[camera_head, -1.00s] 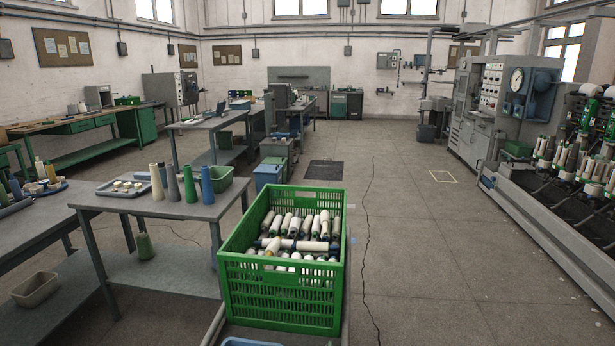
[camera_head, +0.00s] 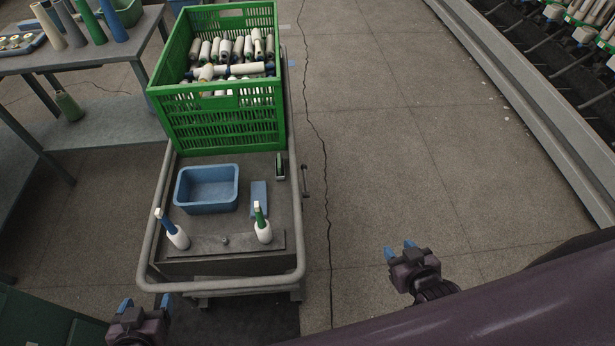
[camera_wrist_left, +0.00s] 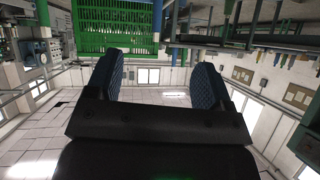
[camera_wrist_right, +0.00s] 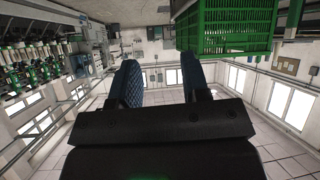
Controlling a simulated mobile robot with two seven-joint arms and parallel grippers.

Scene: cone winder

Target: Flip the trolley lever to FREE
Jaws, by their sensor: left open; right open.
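The grey trolley (camera_head: 290,278) stands in front of me with a tubular rail around its top. A small dark lever-like part (camera_head: 304,181) sticks out at its right side; I cannot read a label or tell its setting. My left gripper (camera_head: 146,304) is open and empty, low at the left, near the trolley's front left corner. Its two blue fingers also show apart in the left wrist view (camera_wrist_left: 158,78). My right gripper (camera_head: 399,249) is open and empty, to the right of the trolley and apart from it. Its fingers also show apart in the right wrist view (camera_wrist_right: 160,80).
A green crate (camera_head: 222,130) of yarn cones stands on the trolley's far part. A table (camera_head: 100,60) stands left, a machine (camera_head: 540,110) right. Floor between is clear.

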